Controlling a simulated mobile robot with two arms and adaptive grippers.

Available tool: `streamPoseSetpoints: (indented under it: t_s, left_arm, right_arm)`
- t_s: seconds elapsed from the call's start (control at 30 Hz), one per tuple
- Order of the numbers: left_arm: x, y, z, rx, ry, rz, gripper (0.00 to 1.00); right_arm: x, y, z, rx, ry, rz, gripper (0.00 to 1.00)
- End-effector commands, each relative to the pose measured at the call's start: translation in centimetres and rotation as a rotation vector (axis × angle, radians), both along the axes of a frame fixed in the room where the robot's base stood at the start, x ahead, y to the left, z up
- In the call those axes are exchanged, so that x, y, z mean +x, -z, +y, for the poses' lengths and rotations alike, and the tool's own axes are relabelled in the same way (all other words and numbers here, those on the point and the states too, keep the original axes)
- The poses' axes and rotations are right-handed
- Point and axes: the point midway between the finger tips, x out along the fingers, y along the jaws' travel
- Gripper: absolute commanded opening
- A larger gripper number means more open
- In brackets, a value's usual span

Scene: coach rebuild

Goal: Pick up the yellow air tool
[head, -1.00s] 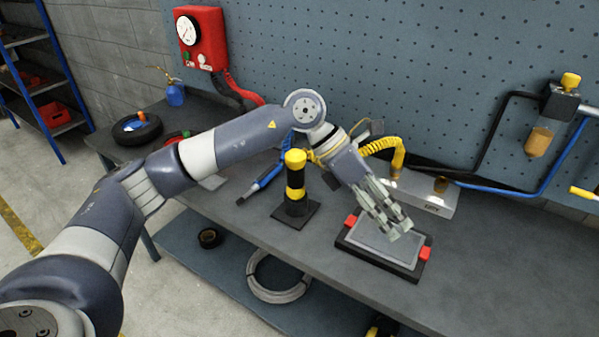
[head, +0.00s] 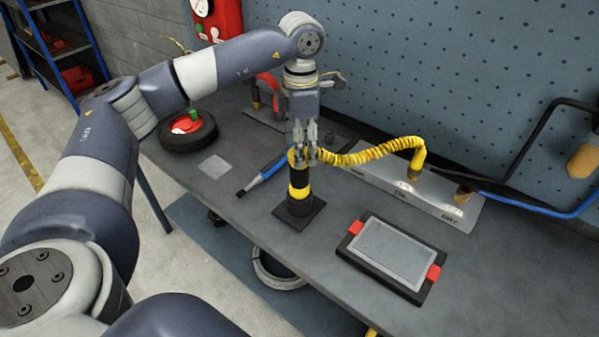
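The yellow air tool (head: 299,190) is a black and yellow cylinder standing upright on a square black base (head: 300,213) on the workbench. A coiled yellow hose (head: 370,154) runs from near its top to a metal manifold (head: 438,201). My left gripper (head: 304,158) points straight down at the top of the tool, its fingers overlapping the tool's yellow cap in the picture. The fingers hide most of the cap, and I cannot tell whether they grip it. My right gripper is not in view.
A tablet in a black frame with red clips (head: 393,254) lies right of the tool. A blue tool (head: 268,171) lies close on its left. A black wheel (head: 188,133) is farther left. A pegboard (head: 440,70) closes off the back.

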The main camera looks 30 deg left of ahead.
Motion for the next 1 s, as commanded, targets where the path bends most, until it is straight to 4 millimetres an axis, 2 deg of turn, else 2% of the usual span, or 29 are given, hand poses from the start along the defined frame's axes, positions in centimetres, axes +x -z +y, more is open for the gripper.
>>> streamPoseSetpoints:
  t_s: [0.13,0.23,0.37,0.47,0.63,0.67,0.9,1.0]
  left_arm:
    - [-0.4,1.4,0.2,0.002,0.0,0.006,0.61]
    - [-0.7,2.8,0.3,0.001,0.0,0.006,0.61]
    - [-0.6,4.6,0.2,-0.001,0.0,0.004,0.61]
    - [-0.5,5.1,0.2,-0.001,0.0,0.002,0.61]
    - [-0.5,5.2,0.2,-0.001,0.0,0.002,0.61]
    - [-0.5,5.2,0.2,-0.001,0.0,0.002,0.58]
    - [-0.5,5.2,0.2,-0.001,0.0,0.002,0.05]
    - [-0.4,5.0,0.2,-0.002,0.0,-0.002,0.05]
  right_arm:
    - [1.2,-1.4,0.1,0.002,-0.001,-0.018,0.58]
    - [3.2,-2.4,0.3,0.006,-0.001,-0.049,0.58]
    - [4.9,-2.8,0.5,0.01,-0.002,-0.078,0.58]
    - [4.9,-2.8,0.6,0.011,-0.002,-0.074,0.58]
    - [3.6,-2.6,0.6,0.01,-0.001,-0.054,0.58]
    - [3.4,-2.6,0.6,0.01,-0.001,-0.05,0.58]
    - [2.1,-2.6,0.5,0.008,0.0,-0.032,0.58]
    - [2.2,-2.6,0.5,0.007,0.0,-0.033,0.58]
